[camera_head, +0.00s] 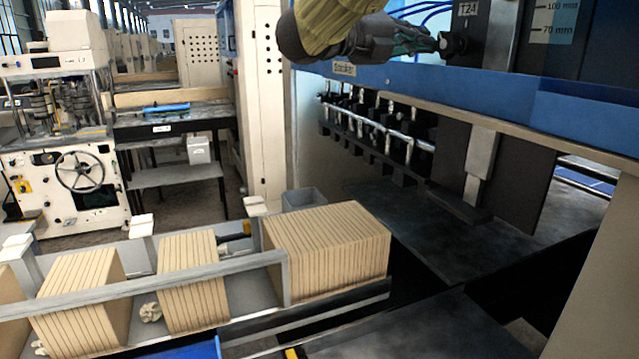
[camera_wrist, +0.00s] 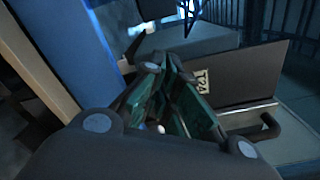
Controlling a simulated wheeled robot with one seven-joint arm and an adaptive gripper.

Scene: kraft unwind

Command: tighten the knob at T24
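The T24 label (camera_head: 467,8) is on a dark panel at the top right of the head view. It also shows, tilted, in the wrist view (camera_wrist: 202,78). A small dark knob (camera_head: 456,45) sticks out below the label. My gripper (camera_head: 436,43) reaches in from the left, its fingertips at or very near the knob. In the wrist view, my gripper's green-lined fingers (camera_wrist: 164,68) stand close together in front of the panel. The knob cannot be made out clearly there. I cannot tell whether the fingers touch or hold it.
A blue beam (camera_head: 420,88) runs just below my gripper. Under it is a row of metal clamps (camera_head: 375,130). Stacks of brown board (camera_head: 325,250) stand in a rack at the lower left. A dark bent handle (camera_wrist: 265,128) is right of the fingers.

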